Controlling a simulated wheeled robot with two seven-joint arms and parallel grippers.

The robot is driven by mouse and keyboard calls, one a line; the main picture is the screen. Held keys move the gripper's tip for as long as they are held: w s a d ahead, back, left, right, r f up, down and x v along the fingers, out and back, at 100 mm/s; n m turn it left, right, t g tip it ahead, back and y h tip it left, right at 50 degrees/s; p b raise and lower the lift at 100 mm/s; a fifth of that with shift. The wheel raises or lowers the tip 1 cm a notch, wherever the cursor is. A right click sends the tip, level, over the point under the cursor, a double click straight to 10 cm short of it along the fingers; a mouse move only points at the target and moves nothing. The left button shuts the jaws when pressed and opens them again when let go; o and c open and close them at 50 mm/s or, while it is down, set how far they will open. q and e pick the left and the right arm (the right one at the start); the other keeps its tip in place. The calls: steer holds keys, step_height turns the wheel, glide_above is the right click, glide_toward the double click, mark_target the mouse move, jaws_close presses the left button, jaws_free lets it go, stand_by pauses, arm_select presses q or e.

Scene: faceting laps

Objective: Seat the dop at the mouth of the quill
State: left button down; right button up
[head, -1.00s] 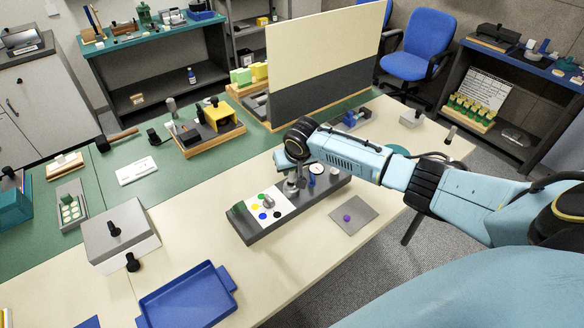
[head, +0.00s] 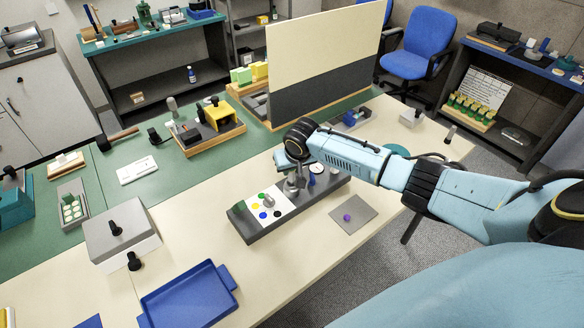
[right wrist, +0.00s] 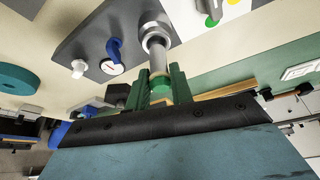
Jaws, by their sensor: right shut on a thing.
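The dop lines up with the quill (right wrist: 154,36), a shiny metal cylinder on the dark grey base (right wrist: 84,32). The dop's far end is at or very near the quill's mouth; I cannot tell whether it is inside. In the head view the right gripper (head: 293,172) is over the grey base (head: 258,234), and my wrist hides most of the dop and quill. My left gripper is out of view.
The base carries a white card (head: 282,203) with coloured dots, a blue lever (right wrist: 115,50) and a white dial (right wrist: 112,67). A grey plate with a purple piece (head: 347,217) lies to the right. A blue tray (head: 190,298) and grey box (head: 120,232) stand at left.

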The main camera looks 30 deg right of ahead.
mark_target(293, 175)
steer(key=shift+f+b, duration=0.9)
steer(key=shift+f, duration=0.9)
steer(key=o, duration=1)
steer(key=p+v, duration=0.1)
steer(key=v, duration=1.2)
steer(key=shift+s+r, duration=0.1)
steer(key=shift+r, duration=0.1)
